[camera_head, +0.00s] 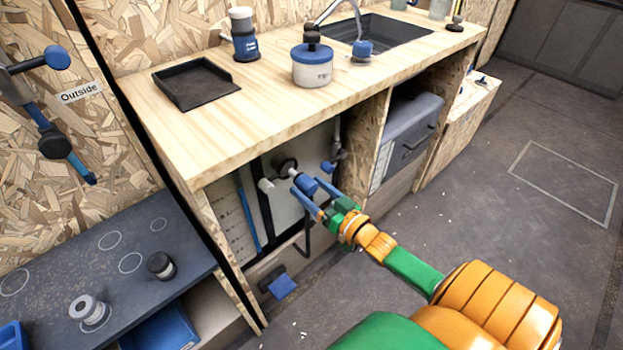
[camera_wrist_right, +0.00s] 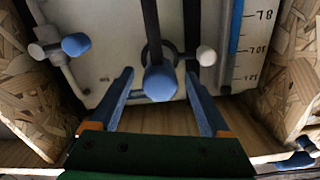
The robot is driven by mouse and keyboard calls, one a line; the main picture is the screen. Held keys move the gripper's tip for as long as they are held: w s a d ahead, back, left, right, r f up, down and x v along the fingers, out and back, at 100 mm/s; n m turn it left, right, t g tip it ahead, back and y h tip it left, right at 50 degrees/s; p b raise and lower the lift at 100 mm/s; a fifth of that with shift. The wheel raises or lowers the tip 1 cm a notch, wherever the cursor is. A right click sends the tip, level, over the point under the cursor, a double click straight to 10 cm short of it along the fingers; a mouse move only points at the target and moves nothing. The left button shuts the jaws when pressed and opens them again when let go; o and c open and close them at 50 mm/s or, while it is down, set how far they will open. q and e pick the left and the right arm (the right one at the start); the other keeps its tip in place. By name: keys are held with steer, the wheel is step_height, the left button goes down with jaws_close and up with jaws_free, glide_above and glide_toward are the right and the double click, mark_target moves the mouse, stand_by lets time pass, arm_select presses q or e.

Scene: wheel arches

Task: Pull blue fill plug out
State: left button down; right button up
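The blue fill plug (camera_head: 306,184) sticks out from a dark ring on the pale tank (camera_head: 285,215) under the counter. In the right wrist view the plug's blue round end (camera_wrist_right: 160,84) lies between my fingers. My right gripper (camera_head: 309,190) is open at the plug, one blue finger on each side. In the wrist view a gap shows between each finger (camera_wrist_right: 159,78) and the plug, so it is not gripped. How deep the plug sits in the ring is hidden behind its end. My left gripper is not in view.
A blue-ended valve (camera_wrist_right: 76,44) and a white knob (camera_wrist_right: 205,55) flank the plug. Wooden side panels (camera_wrist_right: 290,105) bound the compartment. The counter (camera_head: 265,115) overhangs it, carrying a black tray (camera_head: 195,85) and a blue-lidded jar (camera_head: 313,70). Open floor (camera_head: 500,220) lies to the right.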

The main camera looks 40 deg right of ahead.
steer(key=s+p, duration=0.1)
steer(key=s, duration=0.6)
steer(key=shift+d, duration=0.3)
